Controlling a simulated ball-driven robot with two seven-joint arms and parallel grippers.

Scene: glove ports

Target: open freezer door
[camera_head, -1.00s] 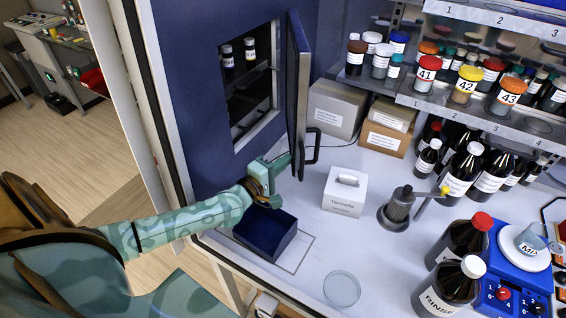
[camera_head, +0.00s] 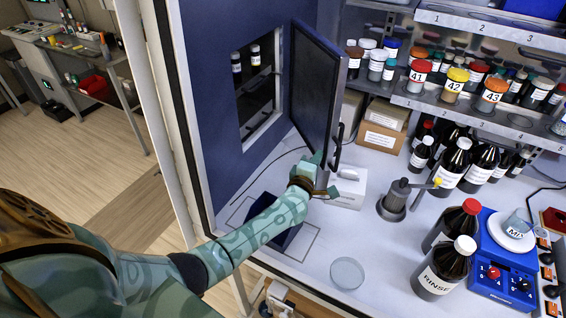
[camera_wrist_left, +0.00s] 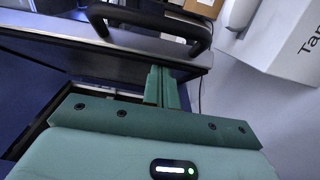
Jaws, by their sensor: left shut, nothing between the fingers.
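The freezer door (camera_head: 315,92) stands wide open, swung out to the right of the dark freezer opening (camera_head: 258,85), where two small dark vials stand on a shelf. Its black handle (camera_head: 337,150) is on the door's outer face; in the left wrist view the handle (camera_wrist_left: 150,22) lies beyond the fingers. My left gripper (camera_head: 322,172) is at the lower free edge of the door, on the inner side. In the left wrist view its green fingers (camera_wrist_left: 165,88) are together and empty, close to the door edge; contact cannot be told. My right gripper does not show.
A white box (camera_head: 346,187) stands just right of my left gripper. A dark blue tray (camera_head: 287,236) lies partly under my arm. A grey metal stand (camera_head: 393,200), a glass dish (camera_head: 347,273) and bottles are further right.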

